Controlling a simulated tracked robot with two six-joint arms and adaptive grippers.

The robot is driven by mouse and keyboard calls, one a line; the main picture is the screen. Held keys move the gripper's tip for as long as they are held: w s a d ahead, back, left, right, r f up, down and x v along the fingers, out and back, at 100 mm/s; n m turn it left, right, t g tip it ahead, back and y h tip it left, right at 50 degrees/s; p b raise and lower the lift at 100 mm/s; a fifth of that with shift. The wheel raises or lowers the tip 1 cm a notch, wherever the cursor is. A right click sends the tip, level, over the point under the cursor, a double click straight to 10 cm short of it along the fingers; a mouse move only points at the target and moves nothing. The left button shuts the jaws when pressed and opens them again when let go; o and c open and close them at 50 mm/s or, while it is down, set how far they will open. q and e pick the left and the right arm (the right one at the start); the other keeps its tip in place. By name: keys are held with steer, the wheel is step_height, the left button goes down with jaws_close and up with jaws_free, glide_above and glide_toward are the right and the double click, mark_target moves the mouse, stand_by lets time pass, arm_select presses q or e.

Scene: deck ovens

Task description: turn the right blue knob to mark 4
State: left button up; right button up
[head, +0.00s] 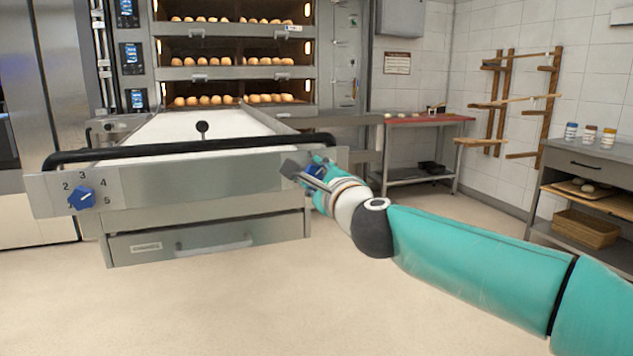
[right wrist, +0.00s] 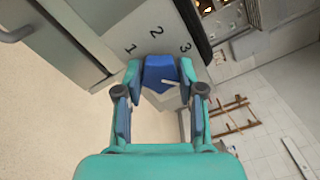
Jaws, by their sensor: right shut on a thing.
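The right blue knob (head: 314,170) is on the right end of the steel front panel (head: 215,178). My right gripper (head: 311,173) is shut on it and covers much of it in the head view. In the right wrist view the knob (right wrist: 158,70) sits between the two fingertips, with a short white line on its face pointing toward the right of the picture. The marks 1, 2 and 3 (right wrist: 186,47) show beyond it; mark 4 is not visible there. My left gripper is not in view.
A left blue knob (head: 81,197) with printed marks is at the panel's other end. A black bar (head: 190,146) runs along the panel top. Behind is the deck oven with bread on several decks. A red-topped table (head: 425,120) stands further back; the floor in front is clear.

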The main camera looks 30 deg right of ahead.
steer(key=shift+w+f+m, duration=0.1)
steer(key=shift+f+m, duration=0.25)
steer(key=shift+m, duration=0.65)
steer(key=o, duration=1.1)
steer(key=shift+o, duration=0.2)
steer(key=shift+r, duration=0.15)
